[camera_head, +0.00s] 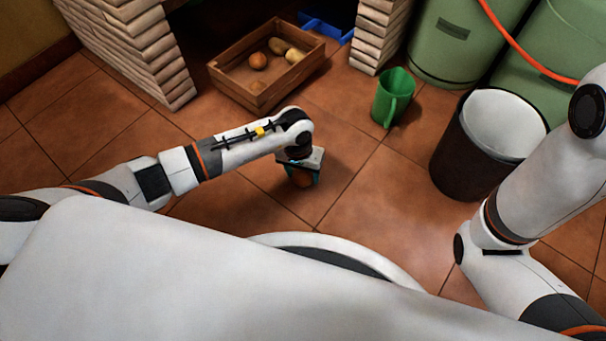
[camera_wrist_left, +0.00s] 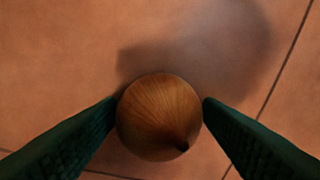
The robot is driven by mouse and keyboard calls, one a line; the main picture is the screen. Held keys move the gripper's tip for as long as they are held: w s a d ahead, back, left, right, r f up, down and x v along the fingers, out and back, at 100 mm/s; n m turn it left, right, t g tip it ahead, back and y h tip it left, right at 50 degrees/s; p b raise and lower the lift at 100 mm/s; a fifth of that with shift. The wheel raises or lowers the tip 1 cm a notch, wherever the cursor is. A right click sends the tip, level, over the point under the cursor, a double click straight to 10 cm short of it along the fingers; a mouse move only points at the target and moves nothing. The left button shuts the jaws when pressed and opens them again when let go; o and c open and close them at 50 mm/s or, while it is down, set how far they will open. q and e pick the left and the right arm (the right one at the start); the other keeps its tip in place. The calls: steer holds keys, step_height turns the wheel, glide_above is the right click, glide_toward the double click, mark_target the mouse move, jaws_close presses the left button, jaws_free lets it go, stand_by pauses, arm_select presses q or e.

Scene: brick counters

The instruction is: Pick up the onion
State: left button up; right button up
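The onion (camera_wrist_left: 158,118) is round and brown, with its pointed end toward the bottom of the left wrist view. My left gripper (camera_wrist_left: 160,112) has one dark green finger on each side of it, and both fingertips appear to touch its skin. In the head view the left gripper (camera_head: 302,180) points down close to the tiled floor, with the onion (camera_head: 302,178) partly hidden between its fingers. I cannot tell whether the onion still touches the floor. My right arm shows at the right, but its gripper is out of view.
A wooden crate (camera_head: 228,85) with several round vegetables stands beyond the left gripper. Green barrels (camera_head: 455,45) and brick pillars (camera_head: 150,50) stand behind. Floor around the gripper is clear.

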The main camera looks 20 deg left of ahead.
arm_select(q)
steer(key=c, duration=0.7)
steer(key=shift+o, duration=0.2)
steer(key=shift+r, duration=0.1)
